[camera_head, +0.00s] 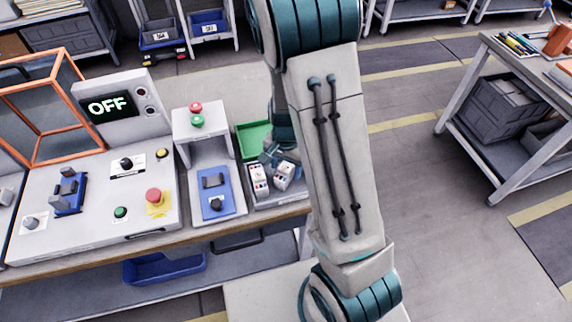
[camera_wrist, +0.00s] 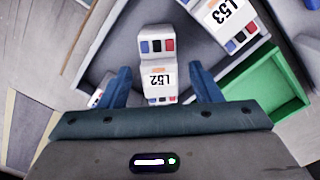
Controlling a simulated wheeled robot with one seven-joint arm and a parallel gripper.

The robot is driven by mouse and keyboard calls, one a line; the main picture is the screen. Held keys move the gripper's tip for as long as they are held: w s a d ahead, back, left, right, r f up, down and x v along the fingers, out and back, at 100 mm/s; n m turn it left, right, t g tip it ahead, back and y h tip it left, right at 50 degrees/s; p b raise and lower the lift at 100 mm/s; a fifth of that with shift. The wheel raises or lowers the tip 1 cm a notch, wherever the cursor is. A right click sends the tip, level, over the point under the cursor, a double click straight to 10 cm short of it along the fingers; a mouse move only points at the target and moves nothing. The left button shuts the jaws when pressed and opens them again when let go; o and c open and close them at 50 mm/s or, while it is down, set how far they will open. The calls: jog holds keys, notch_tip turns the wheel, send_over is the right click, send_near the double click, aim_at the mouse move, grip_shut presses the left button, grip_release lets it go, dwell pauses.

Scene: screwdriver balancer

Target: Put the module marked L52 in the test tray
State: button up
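The L52 module (camera_wrist: 159,80), a white block with dark, red and blue marks, lies in a grey tray (camera_wrist: 100,47) in the wrist view. My gripper (camera_wrist: 160,82) is open, with one blue finger on either side of the module and a gap showing on both sides. In the head view my gripper (camera_head: 270,156) is partly hidden by my arm, just above two white modules; their labels are too small to read there. A green tray (camera_wrist: 265,92) adjoins the grey tray; it also shows in the head view (camera_head: 253,139). Its visible floor is empty.
The L53 module (camera_wrist: 226,20) lies close by in the grey tray. Part of another white thing (camera_wrist: 97,96) shows beside the left finger. A control panel reading OFF (camera_head: 108,106) and a blue fixture (camera_head: 215,190) stand left on the bench.

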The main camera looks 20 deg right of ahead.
notch_tip(320, 180, up, 14)
dwell(0.7)
